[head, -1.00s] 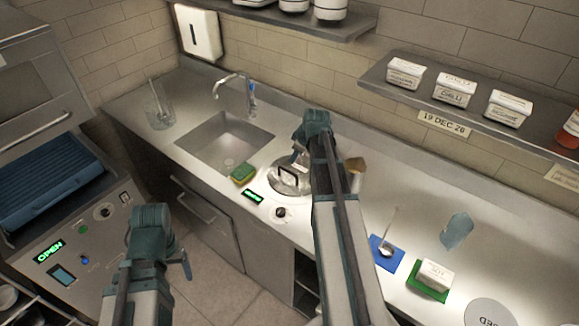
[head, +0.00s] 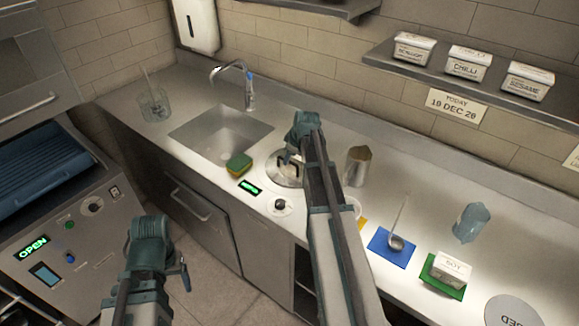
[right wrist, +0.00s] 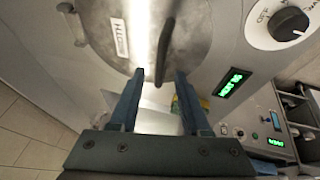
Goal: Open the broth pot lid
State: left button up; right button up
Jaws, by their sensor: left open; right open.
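The broth pot's round metal lid (head: 281,180) is seated in the counter, with a dark bar handle on top. In the right wrist view the lid (right wrist: 95,25) fills the upper left, and its dark handle (right wrist: 165,50) stands in line with the gap between my fingers. My right gripper (right wrist: 157,76) is open, its fingertips just short of or around the handle's near end; contact cannot be told. In the head view my right gripper (head: 293,157) is over the lid, and my arm hides part of it. My left gripper (head: 184,275) is open and empty, away from the counter.
A dial (head: 280,204) and green display (head: 250,187) sit in front of the lid. A sponge (head: 239,164) and sink (head: 222,133) are left. A metal jug (head: 357,166), a ladle (head: 397,240) on a blue mat and a soy tub (head: 451,268) are right.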

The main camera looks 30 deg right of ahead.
jog(key=shift+b+x, duration=0.45)
jog(key=shift+x, duration=0.55)
grip_shut()
dwell(0.7)
